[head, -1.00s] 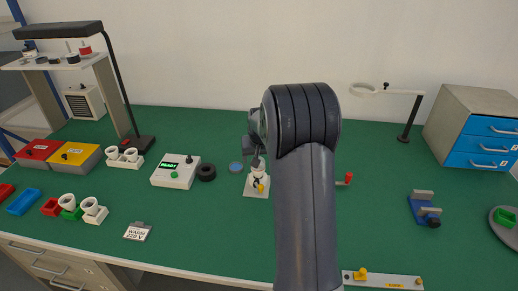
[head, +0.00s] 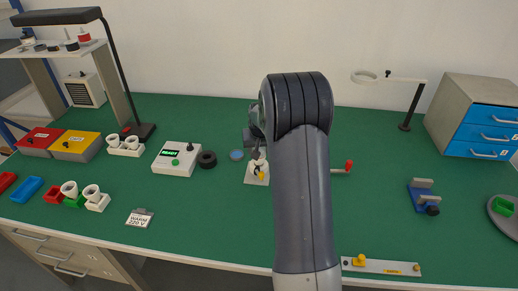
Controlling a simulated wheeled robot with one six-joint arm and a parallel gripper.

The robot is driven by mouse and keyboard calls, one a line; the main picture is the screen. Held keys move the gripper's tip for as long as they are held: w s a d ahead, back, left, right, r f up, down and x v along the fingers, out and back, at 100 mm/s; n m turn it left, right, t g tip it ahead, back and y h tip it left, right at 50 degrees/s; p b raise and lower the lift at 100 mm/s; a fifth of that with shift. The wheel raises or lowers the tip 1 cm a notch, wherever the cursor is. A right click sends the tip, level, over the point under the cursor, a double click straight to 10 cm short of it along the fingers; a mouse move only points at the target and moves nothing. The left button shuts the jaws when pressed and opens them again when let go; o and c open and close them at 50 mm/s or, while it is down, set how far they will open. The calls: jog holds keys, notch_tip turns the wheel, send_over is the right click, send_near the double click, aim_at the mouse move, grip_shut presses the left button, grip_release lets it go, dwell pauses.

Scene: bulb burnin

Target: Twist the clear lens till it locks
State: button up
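A small pale fixture (head: 257,180) with a white socket and a yellow part stands on the green bench near the middle. My gripper (head: 255,152) is just above this fixture, pointing down, largely hidden by my own arm. Its fingers are too small and covered to show whether they are open or shut. I cannot make out a clear lens; it may be hidden at the gripper or on the socket. A blue round disc (head: 236,155) lies on the bench just left of the fixture.
A black ring (head: 207,159) and a white box with a green display (head: 177,158) stand to the left. A red-handled part (head: 349,165) is right of my arm, with a blue clamp (head: 424,198) farther right. A yellow-knobbed strip (head: 382,267) lies at the front edge.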

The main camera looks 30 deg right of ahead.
jog(key=c, duration=0.3)
jog(key=shift+a+m+h+b, duration=0.1)
jog(key=shift+m+h+b, duration=0.55)
jog(key=shift+m, duration=0.85)
jog(key=shift+g, duration=0.3)
jog(key=shift+w+a+f+m+b, duration=0.1)
jog(key=shift+m+b, duration=0.6)
jog(key=shift+m, duration=0.1)
jog(key=o, duration=1)
jog(key=shift+h, duration=0.25)
